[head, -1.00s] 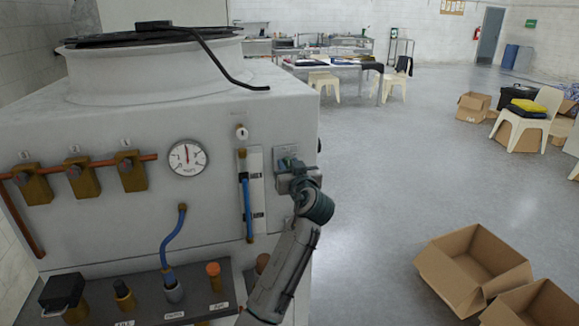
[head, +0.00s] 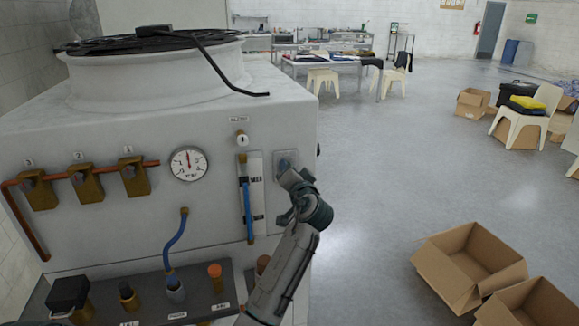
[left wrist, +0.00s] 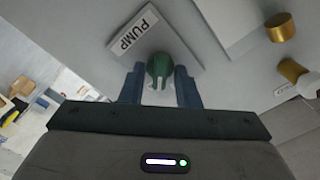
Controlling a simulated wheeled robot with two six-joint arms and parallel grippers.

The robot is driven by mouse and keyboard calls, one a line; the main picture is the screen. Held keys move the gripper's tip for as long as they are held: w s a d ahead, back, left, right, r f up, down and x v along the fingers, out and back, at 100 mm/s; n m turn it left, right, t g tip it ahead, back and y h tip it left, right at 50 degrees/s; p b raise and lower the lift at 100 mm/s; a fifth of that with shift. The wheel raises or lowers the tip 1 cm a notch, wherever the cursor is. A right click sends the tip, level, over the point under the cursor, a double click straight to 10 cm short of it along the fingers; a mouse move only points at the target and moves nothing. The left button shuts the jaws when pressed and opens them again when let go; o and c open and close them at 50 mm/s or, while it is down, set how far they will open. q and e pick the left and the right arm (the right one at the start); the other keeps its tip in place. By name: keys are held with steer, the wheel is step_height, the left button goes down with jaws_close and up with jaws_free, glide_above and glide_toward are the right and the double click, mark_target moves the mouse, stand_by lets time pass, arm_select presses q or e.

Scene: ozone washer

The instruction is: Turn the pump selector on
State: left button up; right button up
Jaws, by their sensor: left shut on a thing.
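The pump selector is a green knob (left wrist: 160,69) on the front panel of the grey machine, beside a tilted plate reading PUMP (left wrist: 142,31) in the left wrist view. The two blue fingers of my left gripper (left wrist: 160,88) are on either side of the knob and closed on it. In the head view my left gripper (head: 287,171) is against the panel's right part and mostly hides the selector. Which setting the knob points to cannot be told. My right gripper is not in view.
The grey machine (head: 110,222) fills the left. A blue tube gauge (head: 247,205) stands just left of my gripper, with a round dial (head: 188,163) farther left. Brass valves (head: 86,185) and a blue hose (head: 174,240) are farther away. Floor to the right is open, with cardboard boxes (head: 465,262).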

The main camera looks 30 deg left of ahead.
arm_select(q)
steer(key=shift+m+p, duration=2.7)
steer(key=shift+m, duration=1.5)
steer(key=shift+f, duration=0.1)
steer(key=o, duration=0.6)
steer(key=shift+d, duration=0.1)
